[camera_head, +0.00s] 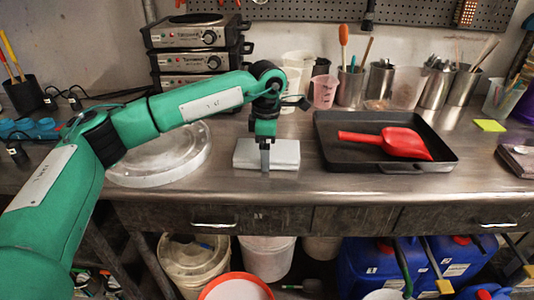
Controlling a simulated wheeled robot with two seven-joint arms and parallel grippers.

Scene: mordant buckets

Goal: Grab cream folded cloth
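A pale, off-white folded cloth (284,155) lies flat as a rectangular block on the metal worktop, near its front edge. My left arm comes in from the left and bends down over it. My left gripper (265,160) points straight down at the middle of the cloth, with a grey finger in front of its front side. I see the gripper edge-on, so its opening and any grip on the cloth are hidden. My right gripper is not in view.
A round whitish lid (165,165) lies left of the cloth, partly behind my arm. A black tray (330,150) with a red scoop (400,142) stands to the right. Beakers and metal cups (380,80) line the back. Buckets (267,257) stand below the worktop.

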